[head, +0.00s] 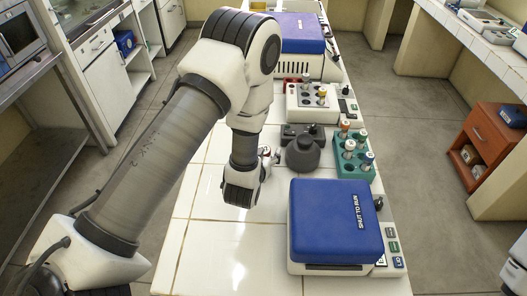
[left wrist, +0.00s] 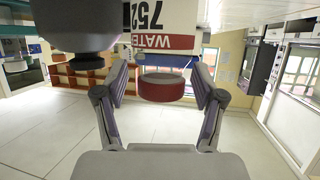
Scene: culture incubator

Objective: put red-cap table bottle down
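The red-cap bottle (left wrist: 166,18) shows upside down at the top middle of the left wrist view, with a white label reading WATER 752 and a red band. Its dark red cap (left wrist: 161,87) points down in that view, toward my gripper's palm. My left gripper (left wrist: 162,62) has a finger on each side of the bottle, and the fingers look closed on it. In the head view my left gripper (head: 264,160) is over the white table (head: 215,245), and the arm mostly hides the bottle. I cannot tell whether the bottle's base touches the table. My right gripper is not in view.
A dark grey round device (head: 304,154) stands close right of the gripper. A teal rack (head: 352,168) with several capped tubes is beyond it. A blue-lidded machine (head: 335,220) fills the front right. A white block (head: 312,103) stands behind. The table's front left is clear.

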